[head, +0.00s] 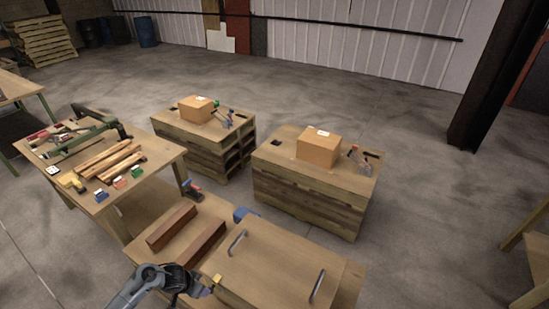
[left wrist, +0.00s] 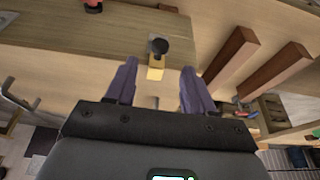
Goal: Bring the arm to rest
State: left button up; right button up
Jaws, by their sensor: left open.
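My left arm comes in at the bottom left of the head view. Its gripper (head: 210,289) is beside the left edge of a wooden panel with two metal handles. In the left wrist view the two purple fingers of this gripper (left wrist: 158,92) stand apart with nothing between them. A small yellow block with a black knob (left wrist: 156,62) shows just beyond the fingertips, apart from them. A small yellow piece (head: 217,280) also shows near the gripper in the head view. My right gripper is in neither view.
The panel (head: 265,265) lies on the near table, right of two reddish-brown wooden bars (head: 171,226). A workbench (head: 160,158) with tools and wood strips stands at left. Two crates carry cardboard boxes (head: 319,148) (head: 197,109). Open concrete floor lies at right.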

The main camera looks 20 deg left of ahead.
pick_arm(q)
jog(key=s+d+f+g+h+p, duration=0.1)
jog(key=s+d+f+p, duration=0.2)
jog(key=s+d, duration=0.45)
jog(key=s+d+r+p, duration=0.2)
jog(key=s+d+r, duration=0.2)
jog(key=d, duration=0.3)
jog(key=s+d+r+p, duration=0.3)
jog(key=s+d+r, duration=0.1)
jog(key=d, duration=0.3)
notch_tip(320, 180, up, 24)
jog(key=s+t+y+p, duration=0.1)
jog(key=s+p, duration=0.1)
jog(key=s, duration=0.1)
notch_tip(320, 180, down, 65)
jog(key=b, duration=6.4)
jog(key=shift+d+r+m+b, duration=0.2)
jog(key=shift+d+m+b, duration=0.1)
jog(key=shift+m, duration=0.1)
